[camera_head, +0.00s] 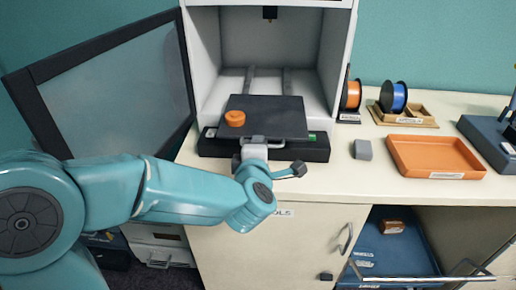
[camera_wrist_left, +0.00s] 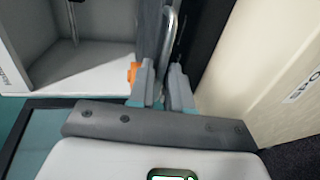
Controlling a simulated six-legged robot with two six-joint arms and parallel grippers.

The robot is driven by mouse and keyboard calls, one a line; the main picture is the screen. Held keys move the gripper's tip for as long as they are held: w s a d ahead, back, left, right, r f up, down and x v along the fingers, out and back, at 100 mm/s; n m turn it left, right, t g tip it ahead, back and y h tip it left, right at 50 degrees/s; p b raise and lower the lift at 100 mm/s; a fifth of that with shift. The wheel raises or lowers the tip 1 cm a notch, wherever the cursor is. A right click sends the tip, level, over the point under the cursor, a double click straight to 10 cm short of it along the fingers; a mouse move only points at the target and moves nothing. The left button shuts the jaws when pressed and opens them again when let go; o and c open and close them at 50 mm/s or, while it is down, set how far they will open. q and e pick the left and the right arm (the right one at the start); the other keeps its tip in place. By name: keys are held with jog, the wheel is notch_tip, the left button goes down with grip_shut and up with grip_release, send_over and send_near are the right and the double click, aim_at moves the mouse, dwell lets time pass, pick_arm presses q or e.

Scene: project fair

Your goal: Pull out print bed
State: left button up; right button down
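The printer (camera_head: 204,40) stands on the counter with its glass door (camera_head: 125,95) swung open to the left. Its dark print bed (camera_head: 275,115) lies at the front of the chamber, with bare rails (camera_head: 249,80) behind it. An orange round part (camera_head: 235,118) sits on the bed's left side; a bit of orange shows in the left wrist view (camera_wrist_left: 132,72). My left gripper (camera_head: 254,148) is at the bed's front handle. In the left wrist view its fingers (camera_wrist_left: 163,72) are close together around the silver handle (camera_wrist_left: 171,35). My right gripper is out of view.
A grey block (camera_head: 362,149) and an orange tray (camera_head: 436,154) lie right of the printer. Orange (camera_head: 351,95) and blue (camera_head: 394,97) spools stand behind them. Below, an open compartment holds a blue drawer (camera_head: 385,255). The counter before the tray is clear.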

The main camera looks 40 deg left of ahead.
pick_arm(q)
jog(key=shift+s+d, duration=0.1)
jog(key=shift+d, duration=0.05)
jog(key=b+v, duration=0.1)
jog(key=v, duration=1.5)
jog(key=shift+s, duration=0.1)
